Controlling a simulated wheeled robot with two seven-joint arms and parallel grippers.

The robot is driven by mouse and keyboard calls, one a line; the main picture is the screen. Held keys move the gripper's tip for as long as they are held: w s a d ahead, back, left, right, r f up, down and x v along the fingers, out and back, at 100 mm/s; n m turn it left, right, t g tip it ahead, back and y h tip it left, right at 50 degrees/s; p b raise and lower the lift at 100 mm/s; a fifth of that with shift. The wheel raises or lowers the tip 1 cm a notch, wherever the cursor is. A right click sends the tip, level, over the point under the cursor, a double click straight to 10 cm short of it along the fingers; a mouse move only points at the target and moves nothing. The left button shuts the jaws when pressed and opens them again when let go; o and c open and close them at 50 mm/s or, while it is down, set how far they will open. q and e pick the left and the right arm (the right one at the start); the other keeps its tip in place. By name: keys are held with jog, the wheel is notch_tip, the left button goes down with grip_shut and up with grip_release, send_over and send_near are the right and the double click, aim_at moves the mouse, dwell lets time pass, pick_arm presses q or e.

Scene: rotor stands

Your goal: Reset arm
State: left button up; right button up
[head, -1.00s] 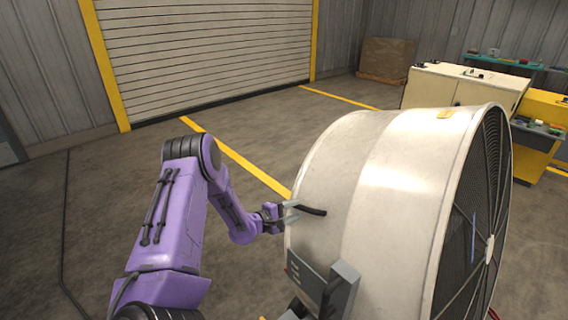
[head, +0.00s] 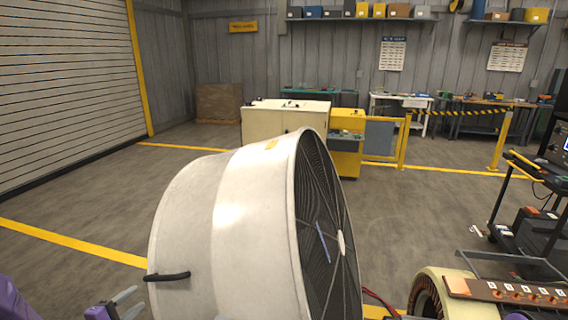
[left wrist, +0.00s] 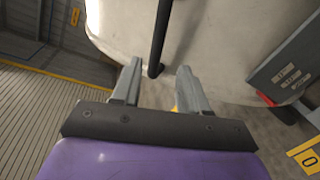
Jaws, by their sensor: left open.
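My left gripper (head: 124,304) is at the lower left of the head view, just below and left of a black bar handle (head: 168,276) on a big drum fan's side. In the left wrist view my left gripper (left wrist: 157,72) is open and empty. The lower end of the handle (left wrist: 160,35) shows just beyond the gap between its fingertips; the fingers do not close on it. Only a bit of my purple left arm shows in the head view. My right gripper is not in view.
The drum fan (head: 255,215) with its dark grille fills the lower middle. A copper-wound stator (head: 432,292) is at lower right, with a black cart (head: 530,215) behind. Cream cabinets (head: 285,117) and a yellow barrier (head: 403,142) stand farther back. Open floor lies at left.

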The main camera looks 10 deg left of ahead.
pick_arm(q)
jog(key=s+d+f+m+g+y+b, duration=0.1)
jog(key=s+d+f+m+g+y, duration=0.35)
jog(key=d+f+m, duration=0.4)
jog(key=s+d+f+m+g, duration=0.2)
jog(key=s+d+f, duration=0.2)
jog(key=s, duration=0.2)
jog(key=s+d+f+m+g+b, duration=0.1)
jog(key=s+d+f+m+g, duration=0.1)
jog(key=s, duration=0.5)
jog(key=s+d+f+m+g+b, duration=0.1)
jog(key=s+d+f+m+g, duration=0.1)
jog(key=s+d+f+g, duration=0.2)
jog(key=s+d+f, duration=0.2)
jog(key=s+d, duration=0.1)
jog(key=shift+s+d, duration=0.25)
jog(key=shift+d, duration=0.15)
jog(key=shift+w, duration=0.1)
